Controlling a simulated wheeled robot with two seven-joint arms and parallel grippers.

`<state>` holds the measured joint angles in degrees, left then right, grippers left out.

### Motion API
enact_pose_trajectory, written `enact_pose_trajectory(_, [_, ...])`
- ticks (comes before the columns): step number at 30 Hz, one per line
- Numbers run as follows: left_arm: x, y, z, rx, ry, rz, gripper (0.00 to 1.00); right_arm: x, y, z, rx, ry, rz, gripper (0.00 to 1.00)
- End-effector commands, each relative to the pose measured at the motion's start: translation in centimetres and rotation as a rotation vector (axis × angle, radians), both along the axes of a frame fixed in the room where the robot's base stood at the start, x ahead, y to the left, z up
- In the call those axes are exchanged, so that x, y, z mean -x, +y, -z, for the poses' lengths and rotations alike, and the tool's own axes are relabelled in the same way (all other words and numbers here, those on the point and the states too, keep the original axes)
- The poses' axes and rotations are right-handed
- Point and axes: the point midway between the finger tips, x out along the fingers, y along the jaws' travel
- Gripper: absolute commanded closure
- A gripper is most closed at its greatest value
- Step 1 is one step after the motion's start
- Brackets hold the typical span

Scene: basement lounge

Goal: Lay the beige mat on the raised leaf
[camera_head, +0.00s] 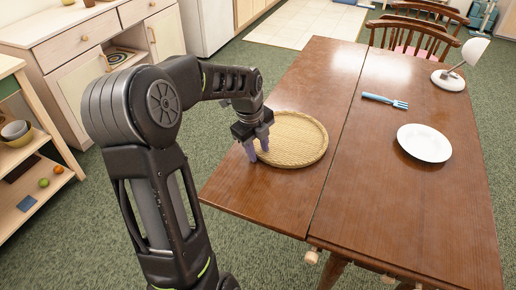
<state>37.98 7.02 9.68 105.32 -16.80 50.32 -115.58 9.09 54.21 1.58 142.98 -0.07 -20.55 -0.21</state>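The beige mat (300,141) is round and woven, with a raised rim. It lies flat on the left leaf (335,70) of the brown wooden table, which is raised level with the main top. My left gripper (258,152) points down at the mat's left edge. The fingers hide a small part of the mat's left edge. My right gripper is not in view.
On the main top (400,210) are a blue fork (385,100), a white plate (425,143) and a white lamp (449,80). Wooden chairs (412,38) stand behind the table. A cabinet (85,40) and a shelf (30,150) stand at left. The leaf's front left is bare.

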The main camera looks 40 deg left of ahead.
Motion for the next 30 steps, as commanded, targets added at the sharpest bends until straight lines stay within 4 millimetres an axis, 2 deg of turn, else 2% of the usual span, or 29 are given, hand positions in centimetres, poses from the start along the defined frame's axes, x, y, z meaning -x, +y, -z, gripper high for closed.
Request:
enact_pose_trajectory(8, [0.0, 0.0, -0.1, 0.0, 0.0, 0.0, 0.61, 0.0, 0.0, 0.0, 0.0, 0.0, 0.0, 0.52])
enact_pose_trajectory(14, [0.1, 0.1, -1.2, -0.002, -0.001, 0.0, 0.61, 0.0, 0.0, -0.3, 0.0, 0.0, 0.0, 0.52])
enact_pose_trajectory(17, [0.3, 0.1, -2.5, -0.003, -0.002, -0.001, 0.61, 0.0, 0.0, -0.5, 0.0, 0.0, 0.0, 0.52])
enact_pose_trajectory(27, [1.5, 0.1, -9.4, -0.003, -0.003, -0.001, 0.61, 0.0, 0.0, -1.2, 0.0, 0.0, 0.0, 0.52])
enact_pose_trajectory(30, [1.8, 0.2, -10.8, -0.002, -0.002, -0.001, 0.61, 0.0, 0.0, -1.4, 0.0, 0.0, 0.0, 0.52])
